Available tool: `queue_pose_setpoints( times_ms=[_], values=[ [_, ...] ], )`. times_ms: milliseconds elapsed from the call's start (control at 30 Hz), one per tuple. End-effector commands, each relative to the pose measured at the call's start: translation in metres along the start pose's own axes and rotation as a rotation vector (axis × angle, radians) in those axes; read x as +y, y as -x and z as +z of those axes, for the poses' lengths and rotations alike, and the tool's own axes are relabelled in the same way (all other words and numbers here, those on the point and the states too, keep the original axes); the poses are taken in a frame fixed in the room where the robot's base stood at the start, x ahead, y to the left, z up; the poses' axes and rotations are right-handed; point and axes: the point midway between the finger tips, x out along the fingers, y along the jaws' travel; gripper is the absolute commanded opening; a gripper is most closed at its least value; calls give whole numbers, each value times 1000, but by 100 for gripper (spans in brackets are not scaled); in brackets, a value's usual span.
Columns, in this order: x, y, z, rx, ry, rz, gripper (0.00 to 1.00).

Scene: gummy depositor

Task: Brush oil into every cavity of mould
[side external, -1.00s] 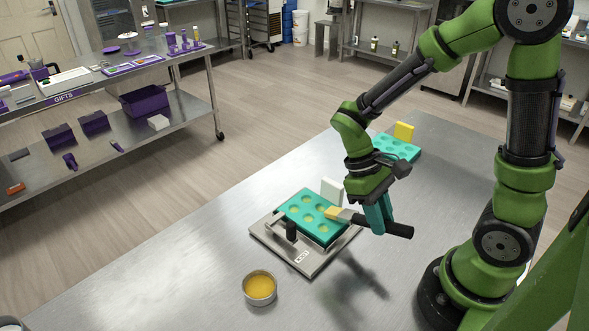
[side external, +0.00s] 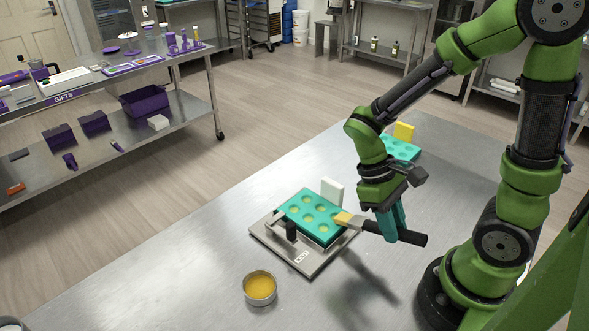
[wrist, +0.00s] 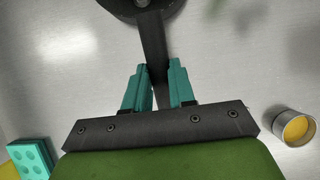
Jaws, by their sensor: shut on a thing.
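My gripper (side external: 391,226) is shut on the dark handle of a brush (side external: 413,238). In the wrist view, my gripper's teal fingers (wrist: 160,84) pinch the handle (wrist: 153,48). The yellow bristles (side external: 345,219) point left, at the right edge of the teal mould (side external: 322,234); whether they touch it cannot be told. The mould sits on a metal fixture (side external: 283,257), and its several round cavities look yellowish. The cup of yellow oil (side external: 260,287) stands in front of the fixture and also shows in the wrist view (wrist: 296,128). The bristles are out of the wrist view.
A white block (side external: 332,191) stands behind the fixture. A second teal mould (side external: 402,149) and a yellow block (side external: 404,131) lie farther back. The table (side external: 205,270) is clear left of the fixture. A shelf cart (side external: 190,118) stands apart at left.

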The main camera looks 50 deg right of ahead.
Motion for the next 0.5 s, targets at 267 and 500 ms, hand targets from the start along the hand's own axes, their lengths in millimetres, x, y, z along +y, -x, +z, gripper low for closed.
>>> queue_pose_setpoints(
  times_ms=[267, 500],
  values=[
    [0, -4, 8, -2, 0, 0, 0],
    [0, -4, 8, 0, 0, 0, 0]
  ],
)
